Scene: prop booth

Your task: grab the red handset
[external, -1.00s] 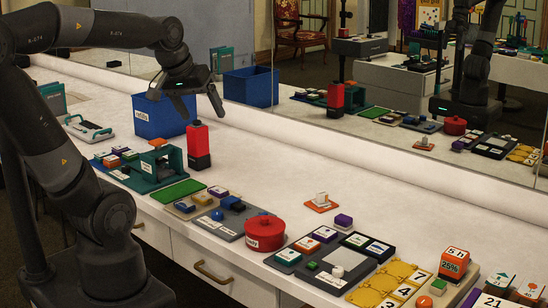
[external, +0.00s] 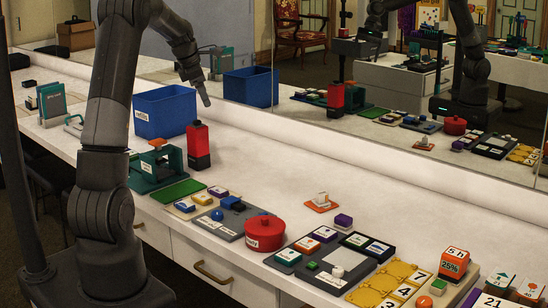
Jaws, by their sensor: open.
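An upright red and black block (external: 198,146), the only thing here that looks like a red handset, stands on the white counter just right of the blue bin. Its reflection shows in the mirror behind. My gripper (external: 203,88) is above and behind the blue bin's right edge, up and slightly right of the handset's top in the picture, and apart from it. It is open and empty. It is seen nearly edge-on, so one finger is mostly hidden.
A blue bin (external: 163,112) stands left of the handset. A green frame-like stand (external: 157,168) is in front. A red lidded pot (external: 265,233), a green mat (external: 180,190) and several small labelled blocks line the counter's front.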

